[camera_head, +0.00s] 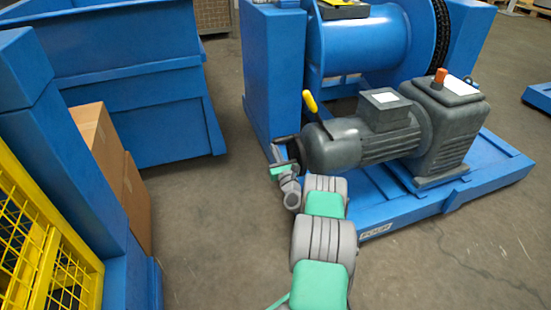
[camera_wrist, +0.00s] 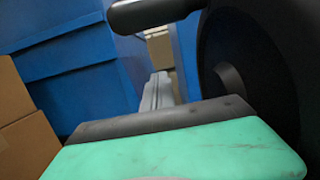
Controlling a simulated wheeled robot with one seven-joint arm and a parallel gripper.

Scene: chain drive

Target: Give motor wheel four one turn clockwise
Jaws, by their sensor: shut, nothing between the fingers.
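The grey motor (camera_head: 365,140) lies on its side on a blue base. Its end at the left carries a dark wheel (camera_head: 287,139), seen nearly edge-on and partly hidden by my gripper. My gripper (camera_head: 279,166) is right at this end, just below and in front of the wheel. In the wrist view, the large dark round motor end (camera_wrist: 250,60) fills the right side, and a dark rounded bar (camera_wrist: 155,13) crosses the top. My gripper (camera_wrist: 157,88) is shut and empty there, close beside the motor end. Whether it touches the wheel is unclear.
A yellow lever (camera_head: 310,102) rises by the motor. A blue drum (camera_head: 365,45) with a chain (camera_head: 440,30) stands behind. A blue bin (camera_head: 125,60), cardboard boxes (camera_head: 110,160) and a yellow mesh (camera_head: 30,230) stand at left. Floor between is clear.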

